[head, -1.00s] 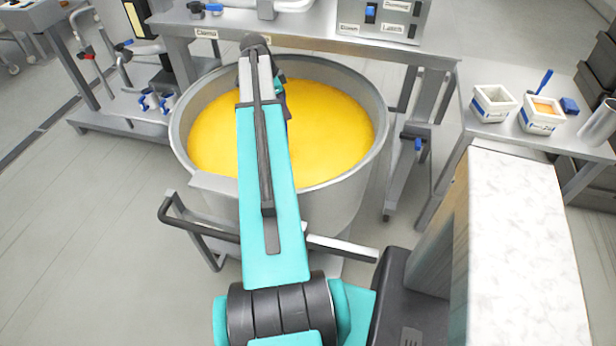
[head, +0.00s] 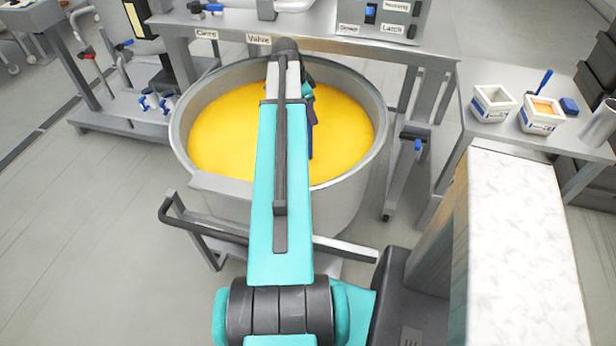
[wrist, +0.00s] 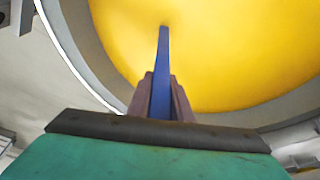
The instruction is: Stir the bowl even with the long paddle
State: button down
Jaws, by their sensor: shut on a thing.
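The large metal bowl (head: 180,140) stands in front of me, filled with smooth, evenly yellow contents (head: 225,130). The bowl's wall also shows in the wrist view (wrist: 72,40). In the wrist view my gripper (wrist: 160,90) is shut on the long blue paddle (wrist: 162,60). The paddle's far end meets the yellow surface, and whatever lies below it is hidden. In the head view my arm covers part of the bowl and most of my gripper. A dark blue length of paddle (head: 310,140) shows just right of the arm.
A metal bench with labels and a control box (head: 385,18) stands behind the bowl. A pale-topped counter (head: 525,240) is near right. Pipes with valves stand at left.

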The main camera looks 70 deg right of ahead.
jog(key=shift+r, duration=0.1)
notch_tip(320, 180, up, 27)
jog(key=p, duration=1.1)
jog(key=shift+p, duration=0.3)
dwell(1.4)
